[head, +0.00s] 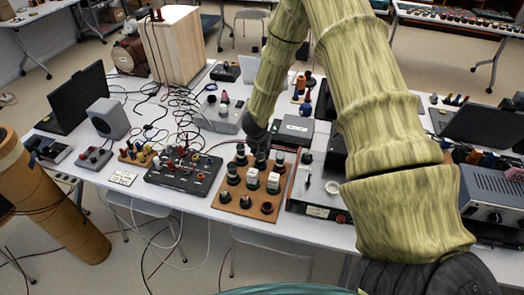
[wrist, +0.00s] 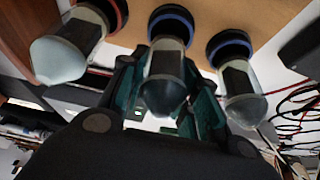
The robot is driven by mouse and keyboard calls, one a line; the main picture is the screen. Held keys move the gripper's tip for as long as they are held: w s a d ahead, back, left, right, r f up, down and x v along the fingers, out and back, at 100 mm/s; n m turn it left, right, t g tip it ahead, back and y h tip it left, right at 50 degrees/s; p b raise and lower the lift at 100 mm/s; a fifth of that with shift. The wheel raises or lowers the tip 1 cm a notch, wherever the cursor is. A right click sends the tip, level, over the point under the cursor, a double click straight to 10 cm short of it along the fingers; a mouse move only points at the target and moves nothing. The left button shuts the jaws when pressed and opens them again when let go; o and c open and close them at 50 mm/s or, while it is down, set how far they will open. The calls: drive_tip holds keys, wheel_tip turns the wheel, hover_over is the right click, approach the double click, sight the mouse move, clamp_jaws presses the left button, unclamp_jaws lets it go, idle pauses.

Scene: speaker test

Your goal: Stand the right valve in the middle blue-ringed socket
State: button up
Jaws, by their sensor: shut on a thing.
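My gripper (head: 259,145) is low over the back row of the wooden socket board (head: 247,211) in the head view. In the wrist view my gripper (wrist: 168,105) has its green-padded fingers on either side of a glass valve (wrist: 166,85) and is shut on it. The valve's dark base is at a blue-ringed socket (wrist: 172,20), the middle of three sockets seen there. Whether it is fully seated I cannot tell. A second valve (wrist: 240,85) stands at the blue-ringed socket on the right, and a third (wrist: 68,50) at the red-ringed socket on the left.
White-labelled pieces (head: 252,178) and dark round ones stand on the board close together. A black panel with knobs (head: 183,173) is to the left, with loose cables behind it. A dark-framed instrument (head: 320,195) stands close to the right.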

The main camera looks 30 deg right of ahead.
drive_tip(key=shift+w+a, duration=0.1)
drive_tip(key=shift+f, duration=0.2)
drive_tip(key=o, duration=1)
drive_tip(key=shift+r, duration=0.35)
drive_tip(key=v, duration=1.2)
drive_tip(key=shift+f, duration=0.1)
